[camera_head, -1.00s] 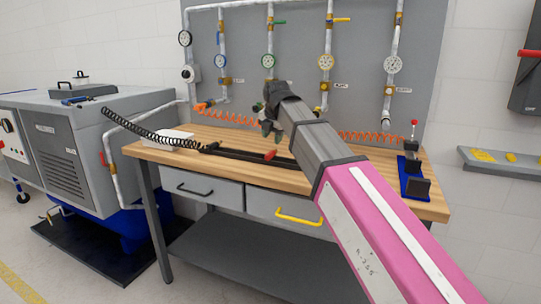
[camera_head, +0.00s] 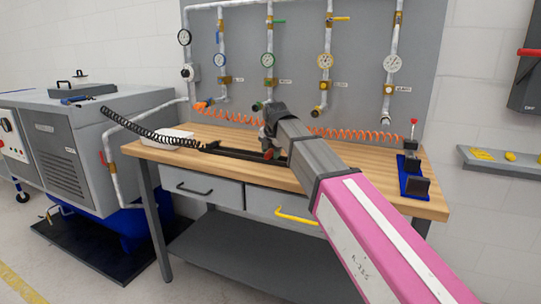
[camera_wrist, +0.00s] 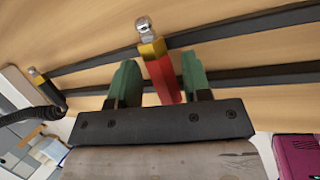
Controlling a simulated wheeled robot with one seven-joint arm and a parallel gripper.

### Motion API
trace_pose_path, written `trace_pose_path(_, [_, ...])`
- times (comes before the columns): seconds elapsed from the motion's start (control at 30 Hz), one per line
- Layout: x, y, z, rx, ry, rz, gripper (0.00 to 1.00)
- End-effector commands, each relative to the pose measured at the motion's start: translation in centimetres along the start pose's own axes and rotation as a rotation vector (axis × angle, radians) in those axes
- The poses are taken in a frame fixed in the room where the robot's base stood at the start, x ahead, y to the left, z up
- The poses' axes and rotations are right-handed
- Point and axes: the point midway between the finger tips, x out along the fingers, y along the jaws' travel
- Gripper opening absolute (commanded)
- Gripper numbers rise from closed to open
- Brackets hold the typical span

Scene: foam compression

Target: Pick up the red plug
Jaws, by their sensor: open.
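The red plug (camera_wrist: 162,77) shows in the wrist view with a brass collar and a silver tip, lying on the wooden bench by the dark rails. My gripper (camera_wrist: 158,78) is open, with one green finger on each side of the plug's red body. Gaps show between the plug and both fingers. In the head view my gripper (camera_head: 266,148) is low over the middle of the workbench (camera_head: 330,178). A small part of the red plug (camera_head: 268,154) shows beneath it; the rest is hidden by my gripper.
A coiled black hose (camera_head: 140,128) runs to a dark fitting on the bench's left. Orange coiled hoses (camera_head: 350,134) lie along the back below the gauge panel (camera_head: 295,60). A blue-based clamp device (camera_head: 412,178) stands at the right end. The front right bench top is clear.

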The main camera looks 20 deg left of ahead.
Motion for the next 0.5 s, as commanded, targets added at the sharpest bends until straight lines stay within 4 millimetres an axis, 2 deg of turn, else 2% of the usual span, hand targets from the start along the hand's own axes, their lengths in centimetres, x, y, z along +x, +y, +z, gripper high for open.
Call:
trace_pose_path(0.03, [-0.02, 0.0, -0.01, 0.0, 0.0, 0.0, 0.44])
trace_pose_path(0.07, [-0.02, 0.0, -0.01, 0.0, 0.0, 0.0, 0.38])
trace_pose_path(0.1, [-0.02, 0.0, -0.01, 0.0, 0.0, 0.0, 0.25])
trace_pose_path(0.17, [-0.03, -0.01, -0.01, 0.0, 0.0, 0.0, 0.05])
trace_pose_path(0.2, [-0.03, -0.02, -0.01, 0.0, 0.0, -0.001, 0.0])
trace_pose_path(0.5, [-0.03, -0.1, -0.04, 0.0, 0.001, -0.003, 0.0])
